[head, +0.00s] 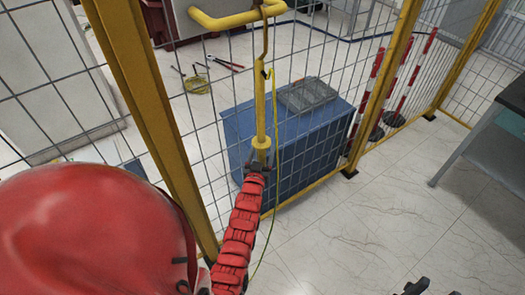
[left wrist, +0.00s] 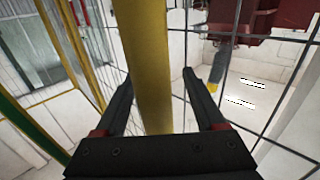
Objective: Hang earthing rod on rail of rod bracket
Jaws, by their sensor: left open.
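The yellow earthing rod (head: 261,115) stands upright in front of the mesh fence in the head view. Its thin hooked top meets the yellow rail of the rod bracket (head: 232,19), and looks hung over it. A green-yellow cable (head: 276,130) runs from the rod toward the floor. My left gripper (head: 258,163) is at the rod's lower end. In the left wrist view the rod (left wrist: 146,65) passes between the two open fingers (left wrist: 158,85), with gaps on both sides. Dark parts at the bottom edge of the head view look like my right gripper (head: 434,290), mostly cut off.
A yellow-framed mesh fence (head: 391,75) stands close behind the rod. Beyond it are a blue box (head: 228,135) with a grey item on top, red-white posts (head: 368,100) and tools on the floor. A table (head: 480,130) is at the right. The floor (head: 370,230) before the fence is clear.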

